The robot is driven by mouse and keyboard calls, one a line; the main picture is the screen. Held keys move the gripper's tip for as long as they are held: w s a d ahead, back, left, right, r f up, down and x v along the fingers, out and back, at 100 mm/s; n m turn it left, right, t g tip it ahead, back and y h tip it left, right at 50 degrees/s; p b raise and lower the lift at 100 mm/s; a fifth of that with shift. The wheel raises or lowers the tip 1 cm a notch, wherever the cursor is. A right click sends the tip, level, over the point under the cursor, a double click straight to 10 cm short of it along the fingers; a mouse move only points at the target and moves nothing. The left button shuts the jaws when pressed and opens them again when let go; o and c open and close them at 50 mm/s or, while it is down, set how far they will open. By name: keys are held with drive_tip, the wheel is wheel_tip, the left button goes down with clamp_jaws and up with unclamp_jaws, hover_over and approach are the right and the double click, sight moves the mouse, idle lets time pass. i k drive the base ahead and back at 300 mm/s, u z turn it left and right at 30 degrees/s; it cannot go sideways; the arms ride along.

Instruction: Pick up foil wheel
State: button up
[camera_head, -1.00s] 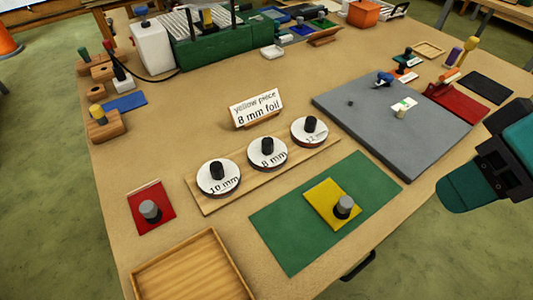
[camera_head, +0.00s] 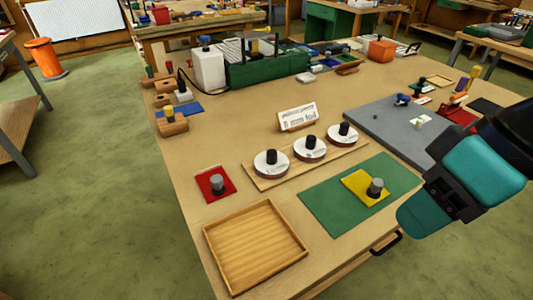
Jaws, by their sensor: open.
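Three foil wheels, white discs with black knobs, sit in a row on a wooden board: the left one (camera_head: 263,169), the middle one (camera_head: 302,154) and the right one (camera_head: 335,139). The board (camera_head: 298,171) lies near the table's middle. The earlier frame shows "10 mm" on the left wheel and "8 mm" on the middle one; the right label is unclear. A card (camera_head: 297,117) behind them reads "8 mm foil" below a blurred line, earlier legible as "yellow piece". My teal and black arm is at the right, apart from the wheels; my gripper is not visible.
A yellow piece with a grey knob (camera_head: 375,187) lies on a green mat (camera_head: 325,208). A red piece with a grey knob (camera_head: 217,184) and an empty wooden tray (camera_head: 285,215) are at the front left. A grey slab (camera_head: 390,125) lies at the right.

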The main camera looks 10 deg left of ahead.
sight(309, 149)
drive_tip(key=u, duration=2.1)
drive_tip(key=k, duration=0.95)
drive_tip(key=z, duration=0.9)
drive_tip(key=i, duration=0.95)
drive_tip(key=z, duration=0.05)
